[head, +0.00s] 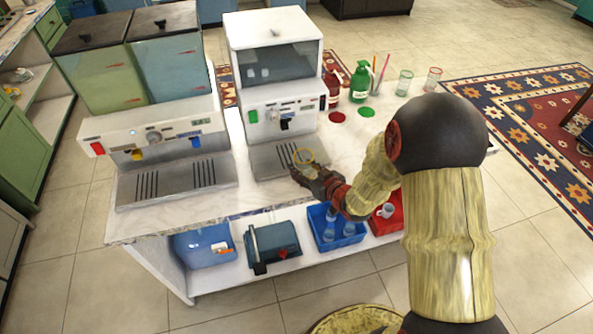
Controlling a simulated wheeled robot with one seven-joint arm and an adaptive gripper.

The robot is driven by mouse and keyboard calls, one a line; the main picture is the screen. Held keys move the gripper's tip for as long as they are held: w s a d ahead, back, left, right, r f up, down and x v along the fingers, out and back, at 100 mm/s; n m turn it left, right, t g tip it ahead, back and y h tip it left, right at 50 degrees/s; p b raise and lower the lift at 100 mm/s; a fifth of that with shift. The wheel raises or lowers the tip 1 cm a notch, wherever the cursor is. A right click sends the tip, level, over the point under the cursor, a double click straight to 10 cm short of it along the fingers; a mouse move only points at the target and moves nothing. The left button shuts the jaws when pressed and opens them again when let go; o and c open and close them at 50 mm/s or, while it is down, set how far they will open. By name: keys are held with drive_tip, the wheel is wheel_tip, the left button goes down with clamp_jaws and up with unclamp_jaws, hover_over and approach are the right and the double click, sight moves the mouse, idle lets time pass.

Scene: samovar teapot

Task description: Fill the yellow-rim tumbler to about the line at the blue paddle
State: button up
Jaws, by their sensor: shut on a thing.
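The yellow-rim tumbler (303,156) is clear and small in the head view. My gripper (306,169) is shut on it and holds it near the front right of the right dispenser's drip tray (268,160). I cannot tell whether it touches the tray, and its contents and fill line are too small to make out. A blue paddle (196,141) is on the front of the left dispenser (150,130), beside a yellow paddle (137,154). The right dispenser (275,100) has a dark blue or black paddle (285,125) above and behind the tumbler.
Red (333,90) and green (360,82) pump bottles, a cup with sticks (377,80) and two glasses (404,82) stand at the back right. A blue bin (337,239) and red bin (390,222) sit on the lower shelf. My arm covers the counter's right part.

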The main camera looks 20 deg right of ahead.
drive_tip(key=shift+d+f+m+t+h, duration=0.25)
drive_tip(key=shift+d+m+t+h, duration=0.05)
drive_tip(key=shift+d+m+h, duration=0.8)
drive_tip(key=shift+s+f+m+h, duration=0.2)
drive_tip(key=shift+m+h, duration=0.1)
drive_tip(key=shift+h, duration=0.3)
drive_tip(key=a, duration=0.2)
drive_tip(key=s+a, duration=0.1)
drive_tip(key=shift+f+m+h, duration=0.25)
drive_tip(key=shift+m+h, duration=0.05)
drive_tip(key=shift+m, duration=0.1)
drive_tip(key=shift+a, duration=0.5)
